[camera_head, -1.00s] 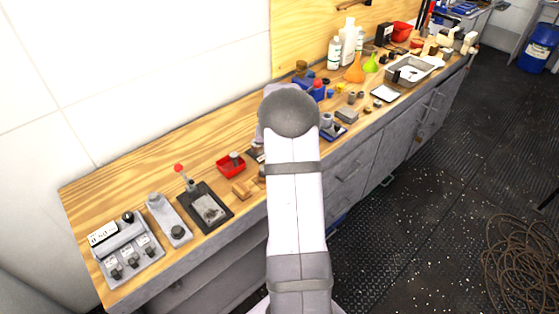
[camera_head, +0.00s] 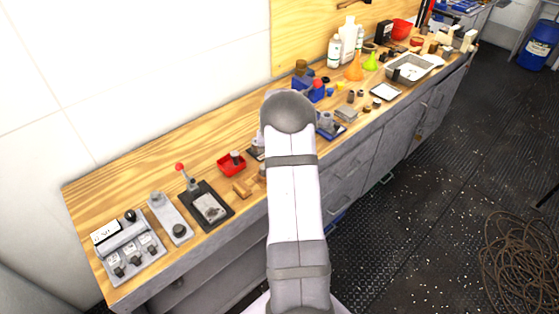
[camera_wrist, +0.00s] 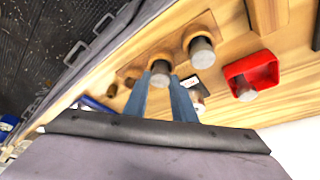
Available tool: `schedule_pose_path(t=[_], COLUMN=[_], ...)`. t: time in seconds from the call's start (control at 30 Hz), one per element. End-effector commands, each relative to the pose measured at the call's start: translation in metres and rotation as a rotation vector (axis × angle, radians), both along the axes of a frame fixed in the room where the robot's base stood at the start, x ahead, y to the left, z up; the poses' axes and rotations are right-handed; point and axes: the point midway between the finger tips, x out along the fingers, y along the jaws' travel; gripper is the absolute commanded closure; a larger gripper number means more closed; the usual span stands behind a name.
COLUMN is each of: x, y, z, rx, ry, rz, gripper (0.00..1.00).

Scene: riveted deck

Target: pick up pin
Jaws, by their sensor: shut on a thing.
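In the wrist view my gripper (camera_wrist: 161,82) has two blue fingers closed around a grey cylindrical pin (camera_wrist: 160,71). The pin's round end shows between the fingertips, at a wooden block (camera_wrist: 131,72). I cannot tell if the pin is clear of the block. A second grey pin (camera_wrist: 202,51) stands beside it in the wood. Another grey pin (camera_wrist: 245,91) is in a red tray (camera_wrist: 270,66). In the head view my arm hides the gripper and the held pin; the red tray (camera_head: 221,167) shows left of the arm.
Left of the arm on the bench are a small wooden block (camera_head: 242,190), a dark plate with a red-knobbed lever (camera_head: 209,207) and a grey control box (camera_head: 127,252). Bottles, funnels and a metal tray (camera_head: 408,68) crowd the right side. Bare wood lies along the back left.

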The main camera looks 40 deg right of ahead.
Motion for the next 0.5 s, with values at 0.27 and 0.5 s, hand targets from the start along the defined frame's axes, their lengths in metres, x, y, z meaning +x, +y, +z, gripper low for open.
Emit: schedule_pose_path(t=[0.27, 0.5], x=[0.001, 0.001], y=[-0.001, -0.001], z=[0.009, 0.043], rx=[-0.002, -0.004], ry=[-0.002, -0.004], rz=[0.0, 0.0], gripper=[1.0, 1.0])
